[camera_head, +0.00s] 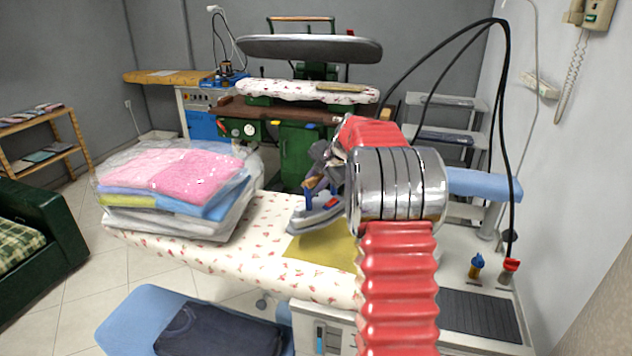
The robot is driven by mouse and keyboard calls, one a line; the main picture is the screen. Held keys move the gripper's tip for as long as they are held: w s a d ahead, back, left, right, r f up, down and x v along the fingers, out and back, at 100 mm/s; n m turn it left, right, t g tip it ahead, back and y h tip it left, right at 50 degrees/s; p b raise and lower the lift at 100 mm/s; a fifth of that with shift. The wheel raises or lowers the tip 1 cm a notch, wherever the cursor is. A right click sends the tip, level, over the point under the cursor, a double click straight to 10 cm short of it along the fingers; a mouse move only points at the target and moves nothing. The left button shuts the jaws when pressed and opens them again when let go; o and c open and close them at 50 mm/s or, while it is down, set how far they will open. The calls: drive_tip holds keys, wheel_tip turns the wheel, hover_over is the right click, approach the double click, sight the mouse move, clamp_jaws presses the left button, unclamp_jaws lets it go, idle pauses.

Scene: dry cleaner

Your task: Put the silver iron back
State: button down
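The silver iron (318,215) is over the near ironing board, its tip pointing left at the edge of the olive cloth (322,250). I cannot tell whether its sole touches the board or is slightly raised. My gripper (322,172) is at the iron's handle, with its grey fingers close around the blue and brown parts. My red and chrome arm hides the iron's rear and part of the gripper, so the finger gap does not show. A dark ribbed mat (480,314) lies on the white surface at the board's right end.
A plastic-wrapped stack of folded clothes (180,190) sits on the left of the floral board (215,256). Black hoses hang at right. A green press (296,150) stands behind.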

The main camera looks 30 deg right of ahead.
drive_tip(key=s+a+n+g+y, duration=0.1)
drive_tip(key=a+n, duration=0.4)
drive_tip(key=a, duration=0.5)
drive_tip(key=s+a+n+g+y, duration=0.2)
drive_tip(key=s+a+n, duration=0.3)
drive_tip(key=a, duration=0.6)
drive_tip(key=s+a+f+n+g+y, duration=0.1)
drive_tip(key=a+n, duration=0.4)
drive_tip(key=a, duration=0.6)
drive_tip(key=s+g+y, duration=0.1)
drive_tip(key=s+g, duration=0.1)
drive_tip(key=shift+s+a+g, duration=0.25)
drive_tip(key=shift+g, duration=0.05)
drive_tip(key=shift+d+f, duration=0.1)
